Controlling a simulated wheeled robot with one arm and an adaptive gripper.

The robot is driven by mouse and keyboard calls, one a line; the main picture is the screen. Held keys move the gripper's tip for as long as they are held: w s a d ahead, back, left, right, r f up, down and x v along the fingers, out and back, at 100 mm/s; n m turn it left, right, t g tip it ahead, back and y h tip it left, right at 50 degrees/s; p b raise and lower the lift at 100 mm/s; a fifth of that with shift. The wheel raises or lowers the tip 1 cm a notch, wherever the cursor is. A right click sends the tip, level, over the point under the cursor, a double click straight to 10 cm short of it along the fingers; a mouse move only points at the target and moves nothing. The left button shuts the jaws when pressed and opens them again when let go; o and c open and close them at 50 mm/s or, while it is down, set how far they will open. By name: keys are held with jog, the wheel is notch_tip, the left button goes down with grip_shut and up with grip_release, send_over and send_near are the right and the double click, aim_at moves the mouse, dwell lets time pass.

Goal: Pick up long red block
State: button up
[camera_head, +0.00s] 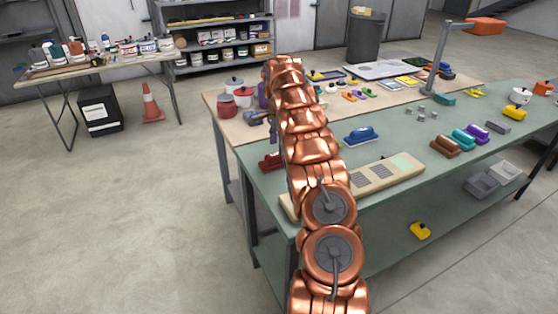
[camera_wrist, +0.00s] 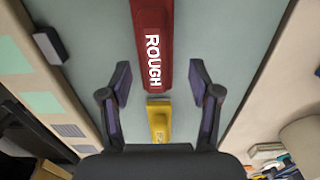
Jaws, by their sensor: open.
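A long red block (camera_wrist: 153,45) with the white word ROUGH lies on the green bench top in the wrist view, running from the top edge down between my fingertips. My gripper (camera_wrist: 160,64) is open, with one finger on each side of the block's near end and a gap on both sides. Whether the fingertips are level with the block or above it I cannot tell. In the head view a dark red piece (camera_head: 269,161) shows at the bench's left edge, partly hidden by my copper arm. My gripper cannot be made out there.
A yellow object (camera_wrist: 159,121) lies just below the red block's end, between my fingers. A beige panel (camera_wrist: 35,70) runs along the left, with a small dark block (camera_wrist: 50,45) near it. In the head view a blue block (camera_head: 361,135) sits right of my arm.

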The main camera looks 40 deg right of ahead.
aim_at(279, 159)
jog(key=shift+s+f+p, duration=0.35)
jog(key=shift+f+p, duration=0.05)
jog(key=shift+f, duration=0.3)
notch_tip(279, 159, down, 2)
jog(key=shift+p, duration=0.35)
jog(key=shift+f, duration=0.6)
grip_shut()
